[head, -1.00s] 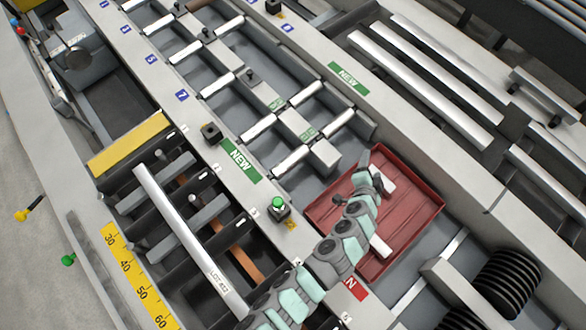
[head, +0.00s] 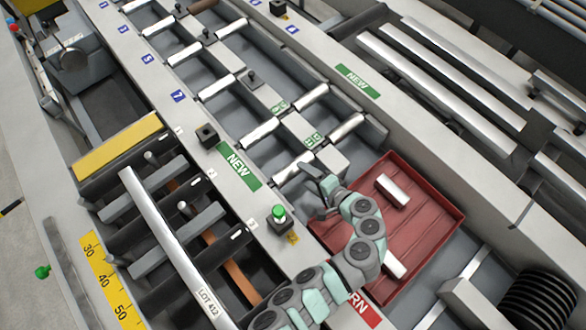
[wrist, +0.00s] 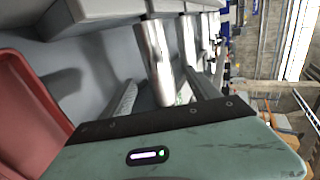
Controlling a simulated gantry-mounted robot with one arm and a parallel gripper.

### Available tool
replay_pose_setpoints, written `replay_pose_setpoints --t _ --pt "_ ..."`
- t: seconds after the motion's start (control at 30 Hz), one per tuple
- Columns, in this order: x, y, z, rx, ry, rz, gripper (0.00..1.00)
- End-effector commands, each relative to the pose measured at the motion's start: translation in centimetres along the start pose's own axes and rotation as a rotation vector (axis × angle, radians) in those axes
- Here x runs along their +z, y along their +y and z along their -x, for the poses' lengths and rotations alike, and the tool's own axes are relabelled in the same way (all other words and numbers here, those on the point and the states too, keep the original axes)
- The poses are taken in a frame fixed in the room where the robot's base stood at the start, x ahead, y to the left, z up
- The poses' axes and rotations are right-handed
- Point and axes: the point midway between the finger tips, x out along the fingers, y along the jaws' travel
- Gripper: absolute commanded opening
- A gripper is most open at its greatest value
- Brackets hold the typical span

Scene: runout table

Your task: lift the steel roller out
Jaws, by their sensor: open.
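Several short steel rollers lie across the frame in the middle of the head view. The nearest steel roller (head: 293,168) is at the frame's lower end, just beyond my gripper (head: 320,186). In the wrist view this roller (wrist: 154,55) stretches away from the camera between the two finger lines of my gripper (wrist: 163,88). The jaws are open and look empty. I cannot tell whether a finger touches the roller. More rollers (wrist: 188,35) show behind it. My arm hides the near part of the frame in the head view.
A red tray (head: 440,215) with two loose rollers (head: 392,190) (head: 395,264) is right of my gripper; its edge also shows in the wrist view (wrist: 30,115). A green button (head: 279,213) stands on the left rail. Beams flank the frame.

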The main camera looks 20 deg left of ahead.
Motion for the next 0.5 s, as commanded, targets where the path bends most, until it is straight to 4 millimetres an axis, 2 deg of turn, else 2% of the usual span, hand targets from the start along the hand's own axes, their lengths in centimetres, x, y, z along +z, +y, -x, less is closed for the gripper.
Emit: replay_pose_setpoints --t 0.23,0.5 --pt "0.1 0.1 -2.2 0.000 -0.001 0.001 0.70" --pt "0.1 0.3 -5.9 0.001 -0.002 0.002 0.70"
